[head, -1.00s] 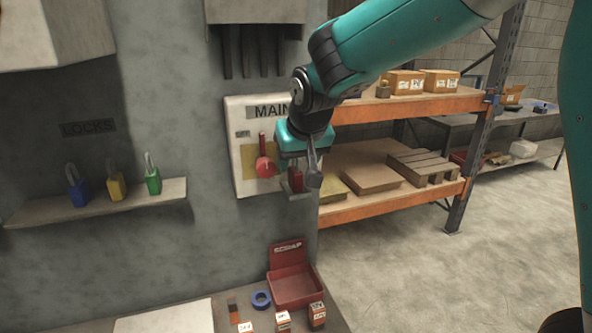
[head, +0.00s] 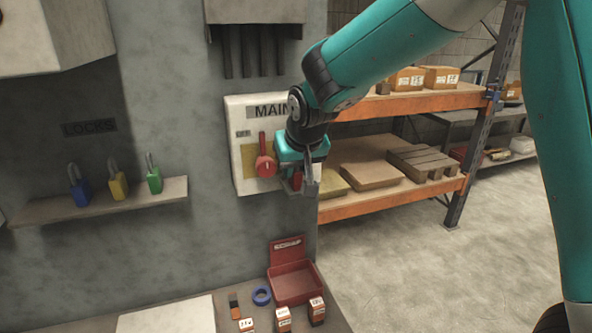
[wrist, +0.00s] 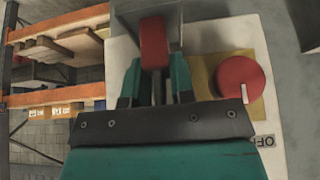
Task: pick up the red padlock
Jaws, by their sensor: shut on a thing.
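The red padlock (wrist: 153,43) shows between my gripper's fingers in the wrist view, with its grey shackle towards the gripper. My gripper (wrist: 156,84) is shut on the padlock. In the head view my gripper (head: 303,180) is beside the lower right of the MAIN panel. A grey bracket-like surface (wrist: 120,20) lies behind the padlock in the wrist view. I cannot tell whether the padlock touches it.
The white MAIN panel (head: 238,125) carries a red switch handle (head: 265,160) close left of my gripper. Blue, yellow and green padlocks stand on the wall shelf (head: 40,212). A red scrap bin (head: 292,283) stands on the bench below. Orange racking (head: 400,201) is at the right.

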